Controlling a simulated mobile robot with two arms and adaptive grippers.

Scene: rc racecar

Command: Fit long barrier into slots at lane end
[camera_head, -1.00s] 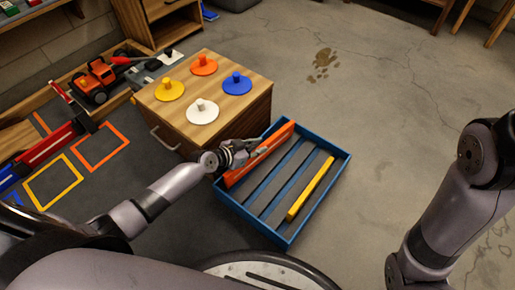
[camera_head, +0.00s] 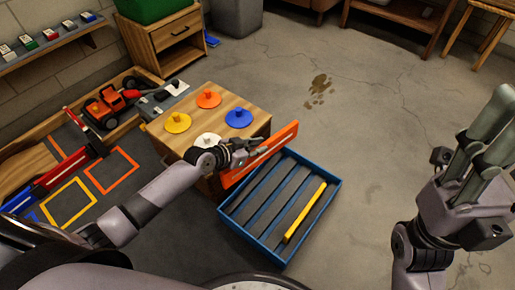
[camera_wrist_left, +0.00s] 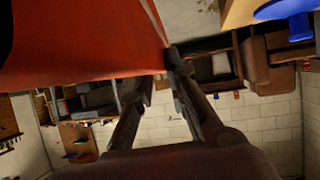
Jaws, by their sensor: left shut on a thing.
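The long orange barrier (camera_head: 283,142) is a flat board. My left gripper (camera_head: 254,150) is shut on it near its left part and holds it tilted above the far edge of the blue tray (camera_head: 332,197). A yellow bar (camera_head: 305,212) lies in the tray. A red barrier (camera_head: 62,168) stands at the left beside the dark lane with its orange outline (camera_head: 128,160) and yellow outline (camera_head: 92,192).
A wooden cabinet (camera_head: 255,103) with yellow, orange, blue and white knobbed discs stands behind the tray. A toy vehicle (camera_head: 104,103) sits at the back left. A shelf (camera_head: 45,45) runs along the wall. The concrete floor (camera_head: 375,110) at the right is clear.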

